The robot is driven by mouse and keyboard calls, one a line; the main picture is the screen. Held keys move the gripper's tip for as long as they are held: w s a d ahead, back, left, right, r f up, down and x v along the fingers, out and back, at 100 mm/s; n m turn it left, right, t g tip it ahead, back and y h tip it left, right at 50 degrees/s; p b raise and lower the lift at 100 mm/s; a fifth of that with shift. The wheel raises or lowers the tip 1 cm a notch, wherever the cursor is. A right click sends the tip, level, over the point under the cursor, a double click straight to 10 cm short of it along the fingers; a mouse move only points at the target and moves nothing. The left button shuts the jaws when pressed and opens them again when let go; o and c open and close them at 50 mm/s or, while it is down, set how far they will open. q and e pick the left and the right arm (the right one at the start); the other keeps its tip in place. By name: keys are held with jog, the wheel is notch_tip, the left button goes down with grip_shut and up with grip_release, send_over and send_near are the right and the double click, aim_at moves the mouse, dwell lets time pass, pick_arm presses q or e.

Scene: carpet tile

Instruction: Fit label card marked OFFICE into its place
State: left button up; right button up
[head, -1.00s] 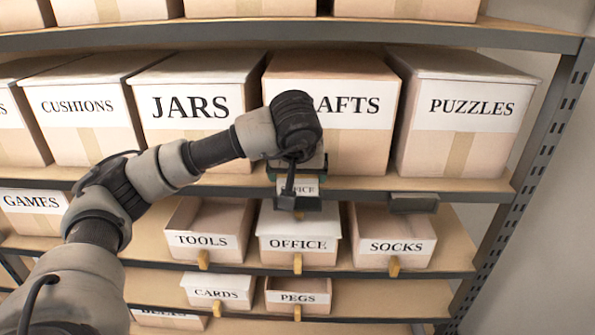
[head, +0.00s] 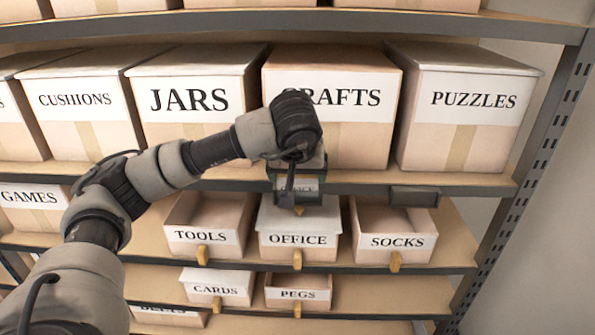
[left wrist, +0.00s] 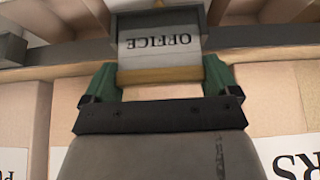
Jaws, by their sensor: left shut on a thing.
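The white OFFICE label card (head: 302,187) is at the front edge of the middle shelf, below the CRAFTS box. It also shows upside down in the left wrist view (left wrist: 158,45), with a tan strip along its gripper-side edge. My left gripper (head: 297,174) is shut on that strip, its green fingers at the two sides in the left wrist view (left wrist: 160,76). The dark label holder (left wrist: 205,22) borders the card on both sides; the card's lettered part sits between its rails, and the strip end sticks out. In the head view my wrist partly covers the card and holder.
A second dark holder (head: 413,196), empty, is on the same shelf edge to the right. The OFFICE bin (head: 298,240) stands below, between the TOOLS bin (head: 203,236) and SOCKS bin (head: 396,242). The CRAFTS box (head: 365,98) is close behind my wrist.

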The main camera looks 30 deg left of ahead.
pick_arm(q)
jog(key=shift+f+b, duration=0.9)
jog(key=shift+f, duration=0.05)
dwell(0.8)
jog(key=o, duration=0.6)
jog(key=shift+d, duration=0.1)
jog(key=b+v, duration=0.1)
jog(key=v, duration=1)
